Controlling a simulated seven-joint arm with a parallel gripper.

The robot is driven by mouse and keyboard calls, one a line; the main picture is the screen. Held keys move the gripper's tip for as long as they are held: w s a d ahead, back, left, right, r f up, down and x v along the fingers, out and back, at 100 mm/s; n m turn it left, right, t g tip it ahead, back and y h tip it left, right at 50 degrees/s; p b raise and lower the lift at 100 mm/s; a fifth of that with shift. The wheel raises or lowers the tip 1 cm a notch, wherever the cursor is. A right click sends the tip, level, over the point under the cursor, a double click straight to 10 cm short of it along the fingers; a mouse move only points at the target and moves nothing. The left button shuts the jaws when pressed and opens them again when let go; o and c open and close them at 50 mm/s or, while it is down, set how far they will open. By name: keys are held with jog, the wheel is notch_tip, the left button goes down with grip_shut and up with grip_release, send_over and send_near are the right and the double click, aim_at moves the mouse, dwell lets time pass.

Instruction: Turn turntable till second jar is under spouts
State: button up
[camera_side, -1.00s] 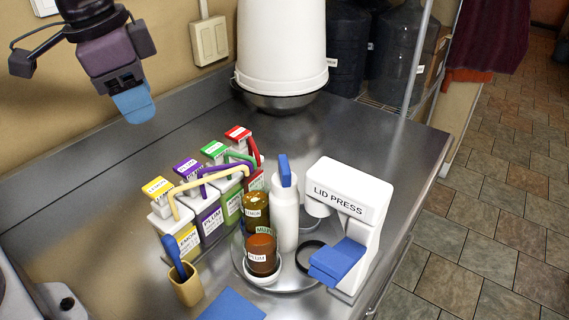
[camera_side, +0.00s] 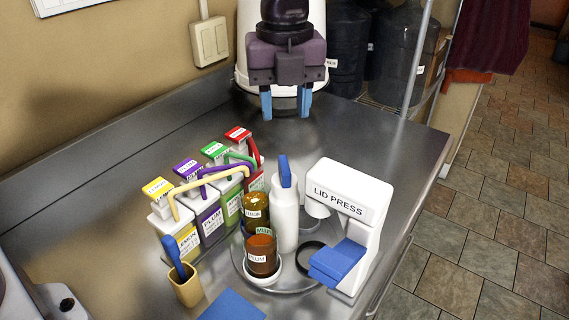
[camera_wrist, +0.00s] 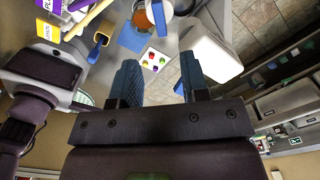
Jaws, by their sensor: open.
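My gripper (camera_side: 286,108) is open and empty, high over the back of the counter in the side view; its two blue fingers also show apart in the wrist view (camera_wrist: 160,82). The round metal turntable (camera_side: 290,287) is well below and in front of it. On it are a dark red PLUM jar (camera_side: 262,258) in a white holder and an amber LEMON jar (camera_side: 256,204). A green label shows between them, mostly hidden. A white post (camera_side: 284,225) with a blue top stands beside the jars. Yellow (camera_side: 215,186), purple and green spouts reach from the dispensers toward the jars.
The white lid press (camera_side: 345,200) with a blue lever (camera_side: 338,262) stands right of the turntable. A tan cup (camera_side: 186,290) and blue mat (camera_side: 232,307) are at the front.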

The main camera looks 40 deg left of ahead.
aim_at(284, 164)
notch_tip(284, 164, down, 11)
jog(key=shift+f, duration=0.2)
jog(key=shift+c, duration=0.2)
grip_shut()
